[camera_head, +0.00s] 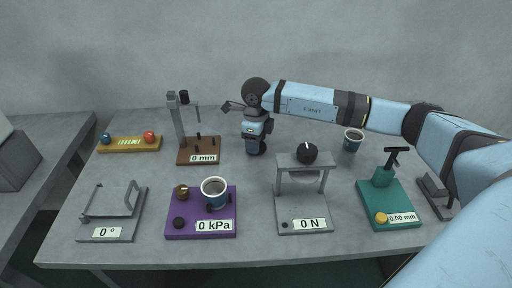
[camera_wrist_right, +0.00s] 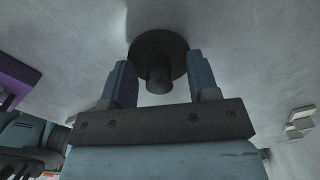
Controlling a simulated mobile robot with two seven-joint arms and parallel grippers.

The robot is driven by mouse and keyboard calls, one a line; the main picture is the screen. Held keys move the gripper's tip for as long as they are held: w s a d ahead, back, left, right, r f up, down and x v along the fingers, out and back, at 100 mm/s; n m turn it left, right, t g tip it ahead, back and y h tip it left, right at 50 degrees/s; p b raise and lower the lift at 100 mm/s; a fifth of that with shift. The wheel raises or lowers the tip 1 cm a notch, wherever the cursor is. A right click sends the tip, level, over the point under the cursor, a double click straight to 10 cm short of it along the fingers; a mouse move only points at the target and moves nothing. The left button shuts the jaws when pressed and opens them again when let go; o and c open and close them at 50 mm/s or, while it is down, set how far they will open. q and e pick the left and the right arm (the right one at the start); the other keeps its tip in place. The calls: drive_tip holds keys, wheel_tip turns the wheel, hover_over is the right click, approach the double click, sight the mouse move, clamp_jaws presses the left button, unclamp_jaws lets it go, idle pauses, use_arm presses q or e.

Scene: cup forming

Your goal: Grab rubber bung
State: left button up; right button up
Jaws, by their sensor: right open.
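The rubber bung (camera_wrist_right: 157,50) is a dark wide disc with a narrower round stem, seen in the right wrist view. Its stem points toward my gripper. My right gripper (camera_wrist_right: 160,76) is open, with one blue-grey finger on each side of the stem and the disc just beyond the fingertips. Gaps show on both sides of the stem. In the head view my right gripper (camera_head: 257,143) points down at the middle of the table, and a dark shape at its lower end looks like the bung, partly hidden. My left gripper is not in view.
A purple 0 kPa device (camera_head: 192,231) with a cup (camera_head: 214,190) stands front left. A grey 0 N press (camera_head: 303,212) stands front right of the gripper. A brown 0 mm stand (camera_head: 187,155) is to its left. Another cup (camera_head: 353,138) stands to the right.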

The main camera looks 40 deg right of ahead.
drive_tip(key=c, duration=1)
drive_tip(key=shift+r, duration=0.1)
